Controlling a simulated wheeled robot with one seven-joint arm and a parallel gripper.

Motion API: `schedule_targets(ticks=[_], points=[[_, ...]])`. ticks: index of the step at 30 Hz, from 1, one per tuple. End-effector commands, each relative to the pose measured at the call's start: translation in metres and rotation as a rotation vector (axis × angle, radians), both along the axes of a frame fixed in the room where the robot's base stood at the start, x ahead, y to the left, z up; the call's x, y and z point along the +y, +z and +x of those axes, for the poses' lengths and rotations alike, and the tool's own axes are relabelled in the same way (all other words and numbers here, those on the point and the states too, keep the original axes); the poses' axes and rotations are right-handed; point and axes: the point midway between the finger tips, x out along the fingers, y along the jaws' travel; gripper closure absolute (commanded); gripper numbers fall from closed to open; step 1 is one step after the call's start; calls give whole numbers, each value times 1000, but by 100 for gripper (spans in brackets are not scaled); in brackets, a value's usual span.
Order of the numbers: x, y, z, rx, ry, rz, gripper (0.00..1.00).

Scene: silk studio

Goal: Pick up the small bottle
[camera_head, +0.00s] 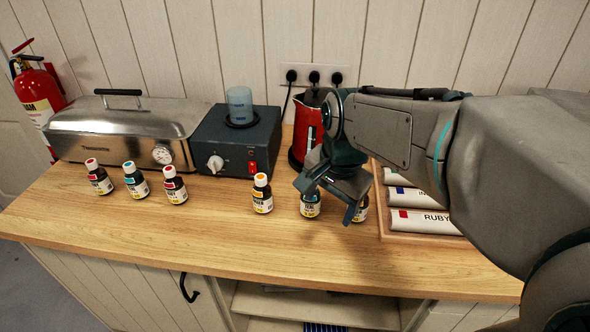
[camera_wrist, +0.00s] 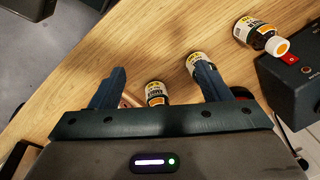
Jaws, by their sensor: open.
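Several small dark bottles with white labels stand on the wooden counter. An orange-capped bottle (camera_head: 262,195) stands left of my gripper; it also shows in the wrist view (camera_wrist: 256,33). Another bottle (camera_head: 310,206) stands by my gripper, its top hidden in the head view. A further bottle (camera_head: 361,209) is mostly hidden behind the fingers. My gripper (camera_head: 327,203) is open and empty above the counter. In the wrist view, one bottle (camera_wrist: 156,92) shows between the fingers and another (camera_wrist: 196,63) beside the right finger.
Two red-capped bottles (camera_head: 98,178) (camera_head: 176,188) and a teal-capped one (camera_head: 134,182) stand at the left. Behind are a steel steamer (camera_head: 110,125), a dark heater box (camera_head: 228,150) and a red kettle (camera_head: 305,130). A wooden tray (camera_head: 383,225) with labelled rolls is at the right.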

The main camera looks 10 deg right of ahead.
Motion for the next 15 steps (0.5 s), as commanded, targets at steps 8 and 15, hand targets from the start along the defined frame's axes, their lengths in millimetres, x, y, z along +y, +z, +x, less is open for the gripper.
schedule_targets(ticks=[8,15], points=[[0,27,60,96,-637,74,29],[2,39,105,145,-1152,90,29]])
